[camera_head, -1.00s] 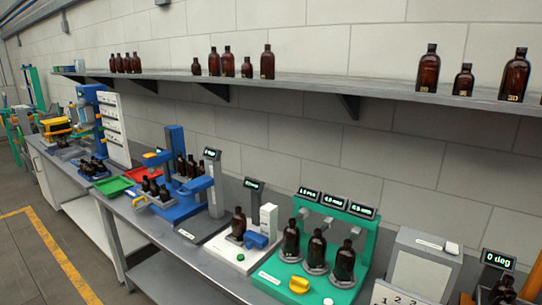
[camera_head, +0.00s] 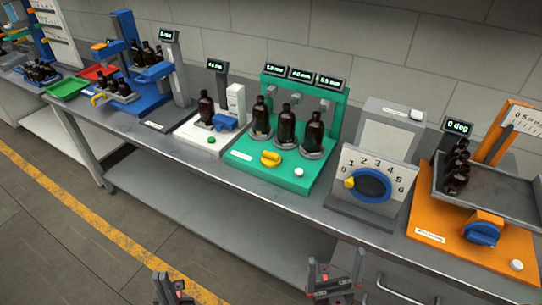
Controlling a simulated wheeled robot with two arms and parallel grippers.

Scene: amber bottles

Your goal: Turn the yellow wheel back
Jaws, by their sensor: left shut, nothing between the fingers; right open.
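A yellow wheel-like knob (camera_head: 270,158) sits on the front of the green station (camera_head: 240,180), below three amber bottles on round pads. Three small displays top this station; the left one seems to read 1.8 and the right one 5.9, blurred. My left gripper (camera_head: 172,286) is at the bottom edge, partly cut off, shut and empty, well in front of the bench. My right gripper (camera_head: 336,278) is at the bottom middle, open and empty, also in front of the bench. Neither gripper touches anything.
Right of the green station stands a grey box with a numbered blue dial (camera_head: 373,184) and yellow pointer. An orange station (camera_head: 462,245) with tilted tray, bottles and blue knob is far right. A metal handle (camera_head: 405,290) is below the bench. Floor in front is clear.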

